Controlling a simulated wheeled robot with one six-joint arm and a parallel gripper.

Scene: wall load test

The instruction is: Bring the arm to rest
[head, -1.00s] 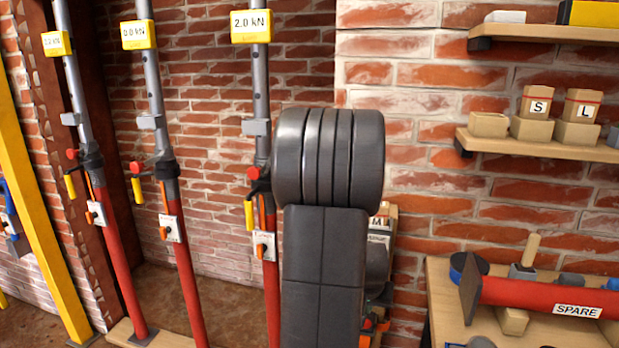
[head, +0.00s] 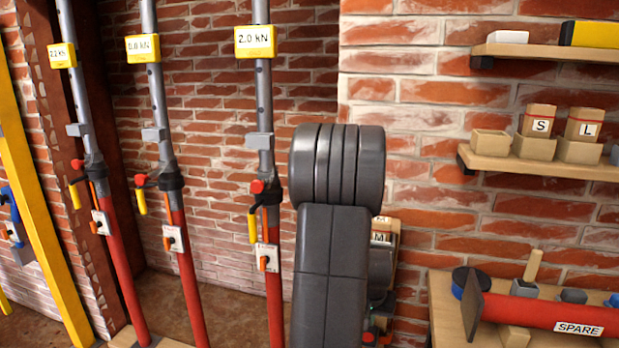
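My own grey arm (head: 335,230) rises in the lower middle of the head view, with its thick rounded joint at the top. It stands in front of the brick wall and hides part of it. Behind its right side, darker parts and a bit of orange show low down, too covered to make out. My gripper's fingers cannot be seen, so neither their opening nor anything held shows.
Three red-and-grey props (head: 265,180) with yellow load boxes (head: 255,41) stand left of my arm. A yellow post (head: 35,210) leans farther left. Shelves (head: 545,165) hold boxes at right. Below them, a bench (head: 445,300) carries a red tube labelled SPARE (head: 545,315).

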